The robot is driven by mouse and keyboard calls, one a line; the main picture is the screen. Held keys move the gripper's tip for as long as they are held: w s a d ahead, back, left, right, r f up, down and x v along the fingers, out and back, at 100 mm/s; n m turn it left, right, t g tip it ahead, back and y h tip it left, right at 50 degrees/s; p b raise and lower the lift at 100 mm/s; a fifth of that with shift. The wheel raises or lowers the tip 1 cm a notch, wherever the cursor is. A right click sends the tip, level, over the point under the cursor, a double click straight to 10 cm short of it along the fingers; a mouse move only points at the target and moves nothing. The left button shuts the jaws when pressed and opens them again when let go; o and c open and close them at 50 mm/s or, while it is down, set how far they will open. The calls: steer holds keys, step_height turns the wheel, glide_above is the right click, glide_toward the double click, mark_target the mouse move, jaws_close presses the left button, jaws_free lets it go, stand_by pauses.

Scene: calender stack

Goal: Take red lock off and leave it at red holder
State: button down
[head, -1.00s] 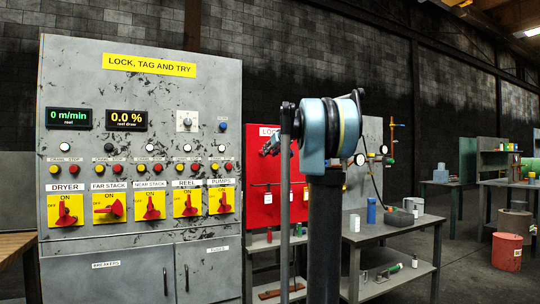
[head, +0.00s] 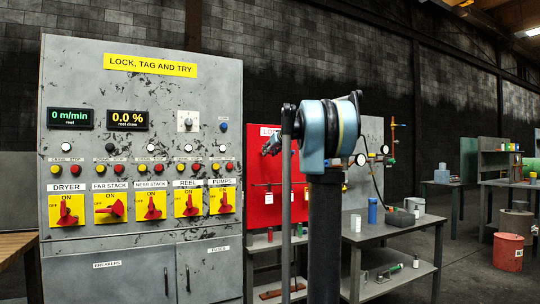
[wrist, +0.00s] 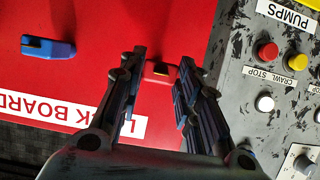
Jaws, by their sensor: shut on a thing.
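My gripper (wrist: 160,88) is shut on a small red lock (wrist: 160,72) between its fingertips in the wrist view. The lock is in front of the red lock board (wrist: 190,20); I cannot tell whether it touches the board. In the head view my gripper (head: 271,143) is small at the upper left of the lock board (head: 262,205), partly hidden by my arm. I cannot make out a separate red holder in either view.
A blue lock (wrist: 48,47) is on the board. The grey control cabinet (head: 80,150) with red breaker handles stands left of the board. A grey table (head: 390,232) with a blue cylinder (head: 372,211) stands to the right.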

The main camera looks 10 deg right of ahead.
steer(key=shift+w+a, duration=0.2)
steer(key=shift+w, duration=0.5)
steer(key=c, duration=1.1)
jaws_free()
steer(key=shift+o, duration=0.7)
steer(key=s+d, duration=0.2)
steer(key=s, duration=0.4)
steer(key=shift+s, duration=0.35)
